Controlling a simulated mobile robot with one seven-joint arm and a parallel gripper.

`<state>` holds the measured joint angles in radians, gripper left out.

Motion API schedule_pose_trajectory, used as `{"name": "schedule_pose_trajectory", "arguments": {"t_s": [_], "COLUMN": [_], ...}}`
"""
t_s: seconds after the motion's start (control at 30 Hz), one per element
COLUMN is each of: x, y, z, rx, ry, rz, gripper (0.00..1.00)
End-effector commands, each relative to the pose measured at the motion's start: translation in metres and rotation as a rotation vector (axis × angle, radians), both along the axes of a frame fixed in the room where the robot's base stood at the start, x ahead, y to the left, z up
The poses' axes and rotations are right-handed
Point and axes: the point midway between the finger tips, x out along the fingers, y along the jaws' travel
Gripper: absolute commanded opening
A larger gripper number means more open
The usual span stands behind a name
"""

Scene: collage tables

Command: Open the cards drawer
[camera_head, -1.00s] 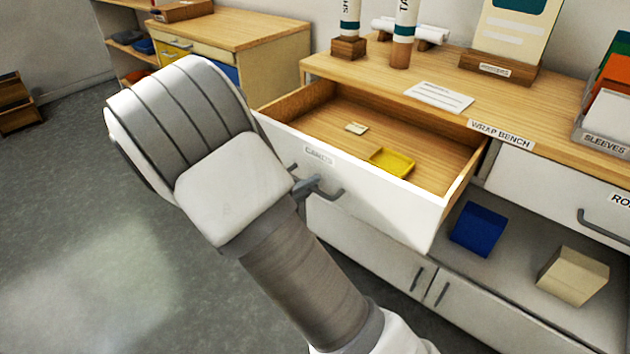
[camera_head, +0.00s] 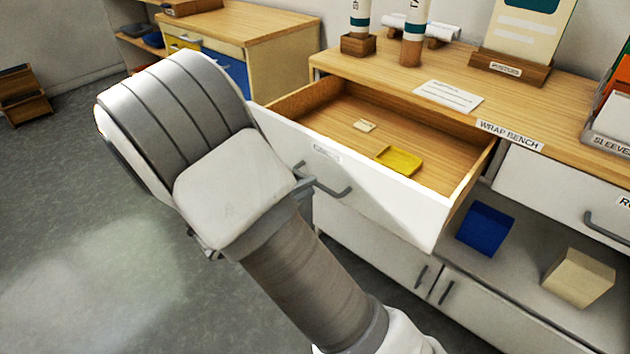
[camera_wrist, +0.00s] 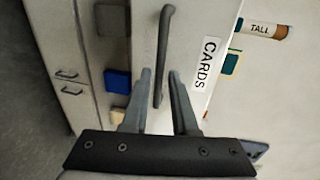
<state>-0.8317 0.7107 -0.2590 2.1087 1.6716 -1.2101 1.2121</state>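The cards drawer (camera_head: 370,200) stands pulled out of the bench in the head view, its wooden inside showing. A yellow tray (camera_head: 399,160) and a small pale block (camera_head: 365,126) lie in it. Its dark bar handle (camera_head: 325,183) is on the white front, and the handle also shows in the wrist view (camera_wrist: 163,50), near the CARDS label (camera_wrist: 206,62). My gripper (camera_wrist: 160,75) is open in the wrist view, its two fingers apart with the lower end of the handle between them.
The wrap bench top (camera_head: 400,85) holds a paper card (camera_head: 449,96), tubes in wooden stands and a sleeves rack (camera_head: 610,125). A blue box (camera_head: 485,228) and a beige box (camera_head: 577,277) sit on the open shelf below. Clear floor (camera_head: 80,240) lies to the left.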

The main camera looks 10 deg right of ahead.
Motion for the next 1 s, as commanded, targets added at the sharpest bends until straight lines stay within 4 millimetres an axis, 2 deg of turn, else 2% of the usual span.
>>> {"name": "schedule_pose_trajectory", "arguments": {"t_s": [0.1,0.3,0.5,0.7,1.0], "x": [-0.018,-0.048,-0.07,-0.081,-0.082], "y": [0.025,0.063,0.091,0.104,0.105], "z": [0.009,0.019,0.026,0.028,0.028], "rx": [0.002,0.001,0.0,-0.001,-0.001], "ry": [0.001,0.001,0.0,0.001,0.001], "rz": [0.006,0.005,0.003,0.0,0.0], "gripper": [0.27,0.27,0.27,0.27,0.27]}}
